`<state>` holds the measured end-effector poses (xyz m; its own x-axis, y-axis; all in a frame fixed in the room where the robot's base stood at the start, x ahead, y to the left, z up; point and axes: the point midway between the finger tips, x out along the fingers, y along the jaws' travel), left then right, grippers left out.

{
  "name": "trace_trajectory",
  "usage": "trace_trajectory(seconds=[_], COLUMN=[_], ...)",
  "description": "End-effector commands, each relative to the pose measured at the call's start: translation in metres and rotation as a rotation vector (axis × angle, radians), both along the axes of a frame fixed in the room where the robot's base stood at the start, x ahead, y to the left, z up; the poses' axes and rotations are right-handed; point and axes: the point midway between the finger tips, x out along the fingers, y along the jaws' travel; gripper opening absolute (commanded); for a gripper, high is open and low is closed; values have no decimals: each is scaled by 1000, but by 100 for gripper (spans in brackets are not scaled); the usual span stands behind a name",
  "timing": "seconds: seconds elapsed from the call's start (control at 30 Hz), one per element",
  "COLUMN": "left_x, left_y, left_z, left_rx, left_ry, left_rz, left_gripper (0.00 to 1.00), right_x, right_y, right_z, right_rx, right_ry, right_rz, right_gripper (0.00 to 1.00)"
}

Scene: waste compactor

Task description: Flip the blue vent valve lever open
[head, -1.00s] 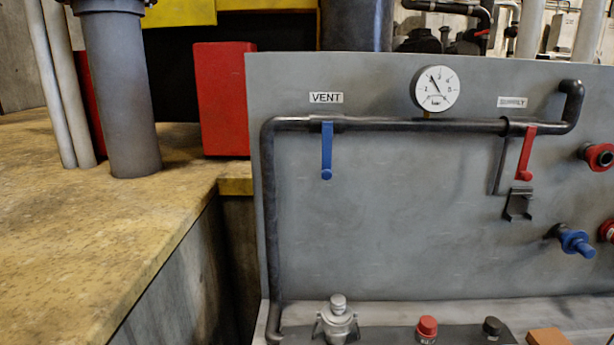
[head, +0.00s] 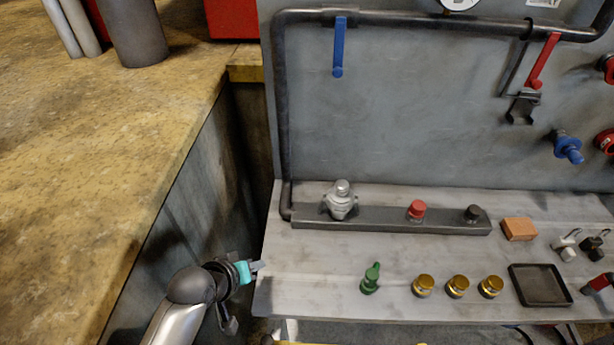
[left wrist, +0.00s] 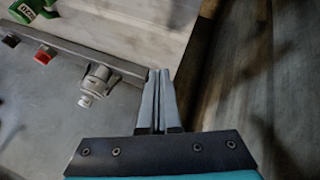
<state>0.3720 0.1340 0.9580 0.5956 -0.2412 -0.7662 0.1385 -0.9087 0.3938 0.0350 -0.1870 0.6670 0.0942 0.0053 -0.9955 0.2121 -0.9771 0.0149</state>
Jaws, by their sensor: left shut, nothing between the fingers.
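The blue vent valve lever (head: 339,48) hangs straight down from the dark pipe (head: 277,110) at the upper left of the grey panel. My left gripper (head: 257,266) is at the left front edge of the shelf, well below and left of the lever, touching nothing that I can see. In the left wrist view its two fingers (left wrist: 158,100) are together with nothing between them. The lever does not show in that view. My right gripper is in neither view.
A silver fitting (head: 341,200), a red button (head: 416,210) and a black knob (head: 473,213) stand on a dark bar on the shelf. A green bottle-like item (head: 371,279) and brass pieces (head: 457,287) stand in front. A red lever (head: 543,61) hangs at right. The panel below the blue lever is clear.

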Motion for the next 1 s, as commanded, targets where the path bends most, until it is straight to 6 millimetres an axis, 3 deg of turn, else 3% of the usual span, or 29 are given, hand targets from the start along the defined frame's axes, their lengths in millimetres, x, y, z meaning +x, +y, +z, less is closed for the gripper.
trace_trajectory(seconds=[0.03, 0.1, 0.2, 0.3, 0.4, 0.57, 1.0], left_x=[39, 77, 111, 127, 133, 135, 142], left_y=[-4, -12, -21, -27, -30, -32, -36], left_z=[54, 120, 205, 271, 312, 336, 334], left_rx=[-123, -313, -562, -760, -889, -972, -970], left_ry=[-94, -188, -280, -328, -346, -351, -349], left_rz=[64, 137, 195, 215, 217, 215, 217], left_gripper=[0, 0, 0, 0, 0, 0, 0], right_x=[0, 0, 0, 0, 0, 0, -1], right_y=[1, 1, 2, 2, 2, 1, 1], right_z=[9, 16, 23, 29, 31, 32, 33], right_rx=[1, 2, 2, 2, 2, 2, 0], right_ry=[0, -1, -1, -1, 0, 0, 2], right_rz=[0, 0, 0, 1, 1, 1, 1], right_gripper=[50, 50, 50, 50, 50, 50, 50])
